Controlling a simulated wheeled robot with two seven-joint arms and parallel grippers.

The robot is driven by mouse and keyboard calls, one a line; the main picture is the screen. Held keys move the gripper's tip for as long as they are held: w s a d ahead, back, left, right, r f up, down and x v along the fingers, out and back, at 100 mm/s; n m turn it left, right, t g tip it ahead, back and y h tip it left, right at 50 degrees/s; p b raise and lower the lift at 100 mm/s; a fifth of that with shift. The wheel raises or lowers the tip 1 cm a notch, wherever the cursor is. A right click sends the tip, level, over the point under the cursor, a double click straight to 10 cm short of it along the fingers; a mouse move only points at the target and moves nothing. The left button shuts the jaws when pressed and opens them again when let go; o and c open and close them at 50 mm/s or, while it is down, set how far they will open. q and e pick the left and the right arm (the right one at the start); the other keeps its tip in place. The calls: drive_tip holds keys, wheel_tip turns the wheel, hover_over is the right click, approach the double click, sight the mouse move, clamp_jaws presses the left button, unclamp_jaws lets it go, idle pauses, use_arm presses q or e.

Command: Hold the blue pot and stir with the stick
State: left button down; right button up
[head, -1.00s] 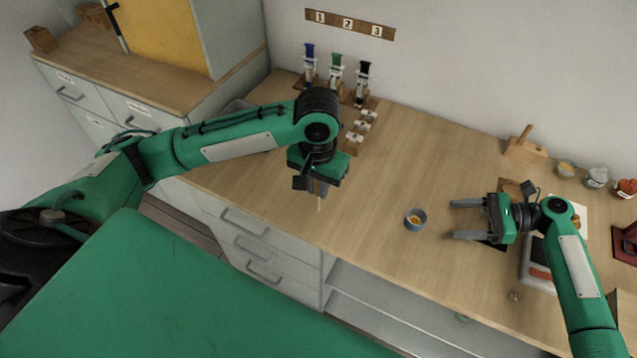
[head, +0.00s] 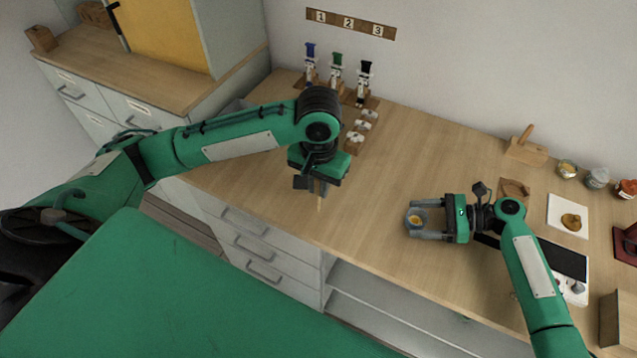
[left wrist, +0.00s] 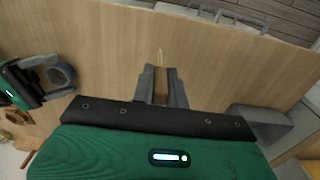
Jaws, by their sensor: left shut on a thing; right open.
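In the left wrist view the pot (left wrist: 62,74) shows at the left between the right gripper's fingers. My left gripper (head: 321,192) points down over the bench, left of the pot. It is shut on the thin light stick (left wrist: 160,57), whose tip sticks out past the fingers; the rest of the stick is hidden.
A scale-like device (head: 572,289) and a white card with a brown piece (head: 568,216) lie right of my right arm. Jars (head: 597,177) stand at the back right. Three coloured syringe-like holders (head: 337,66) stand at the back. The bench between the grippers is clear.

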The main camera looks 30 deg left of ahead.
drive_tip(key=shift+c, duration=0.3)
drive_tip(key=c, duration=0.7)
use_arm(q)
drive_tip(key=w+d+r+t+h, duration=0.15)
drive_tip(key=w+d, duration=0.25)
drive_tip(key=d, duration=0.5)
drive_tip(key=w+d+r+t+h, duration=0.1)
drive_tip(key=w+d+r+h, duration=0.2)
drive_tip(key=d, duration=0.6)
wheel_tip(320, 180, down, 9)
drive_tip(key=w, duration=0.1)
drive_tip(key=shift+w, duration=0.15)
